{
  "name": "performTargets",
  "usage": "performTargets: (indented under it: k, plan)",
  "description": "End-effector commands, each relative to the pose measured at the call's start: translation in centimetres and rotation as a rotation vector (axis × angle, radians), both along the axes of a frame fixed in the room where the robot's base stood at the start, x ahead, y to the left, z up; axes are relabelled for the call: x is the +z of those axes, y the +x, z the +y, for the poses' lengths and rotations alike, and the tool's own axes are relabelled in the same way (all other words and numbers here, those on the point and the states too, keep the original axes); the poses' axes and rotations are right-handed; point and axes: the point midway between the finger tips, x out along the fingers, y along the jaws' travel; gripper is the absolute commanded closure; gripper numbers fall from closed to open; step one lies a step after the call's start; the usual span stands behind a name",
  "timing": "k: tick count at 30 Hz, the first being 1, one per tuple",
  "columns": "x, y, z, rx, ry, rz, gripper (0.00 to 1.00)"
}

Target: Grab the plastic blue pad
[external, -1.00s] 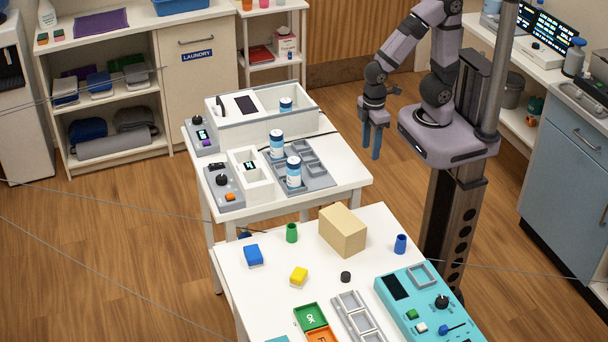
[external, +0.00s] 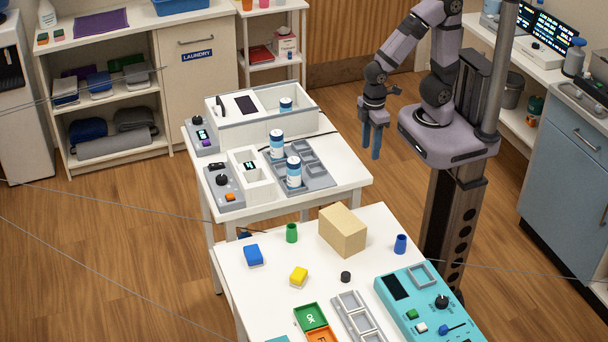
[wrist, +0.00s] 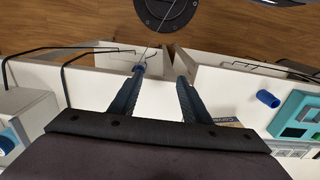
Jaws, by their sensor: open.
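The blue pad (external: 253,254), a small block with a pale underside, lies near the left edge of the nearer white table (external: 262,307). I cannot make it out in the wrist view. My gripper (external: 373,142) hangs pointing down above the far right side of the tables, well apart from the pad. In the wrist view its two dark blue fingers (wrist: 160,85) are spread, with nothing held between them.
Near the pad are a green cup (external: 292,233), a yellow block (external: 299,276) and a tan box (external: 342,231). A blue cup (external: 400,244) stands at the right. A teal panel (external: 425,304) and grey tray (external: 357,318) occupy the front. The farther table (external: 343,172) holds bottles.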

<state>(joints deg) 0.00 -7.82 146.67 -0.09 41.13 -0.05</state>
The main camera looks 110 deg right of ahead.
Motion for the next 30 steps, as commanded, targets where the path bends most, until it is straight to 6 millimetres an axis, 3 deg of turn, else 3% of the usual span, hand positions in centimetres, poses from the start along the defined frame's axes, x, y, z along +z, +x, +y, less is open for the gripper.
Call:
performTargets:
  k: [5, 9, 20, 23, 26, 30]
  plan:
    - [0.0, 0.0, 0.0, 0.0, 0.0, 0.0, 0.54]
    - [0.0, 0.0, 0.0, 0.0, 0.0, 0.0, 0.23]
    - [0.0, 0.7, 0.0, -0.011, -0.001, -0.012, 0.23]
    - [0.1, 2.6, 0.2, -0.046, -0.004, -0.047, 0.23]
    - [0.6, 6.3, 0.5, -0.118, -0.004, -0.114, 0.23]
    - [2.2, 13.8, 1.5, -0.273, 0.023, -0.261, 0.23]
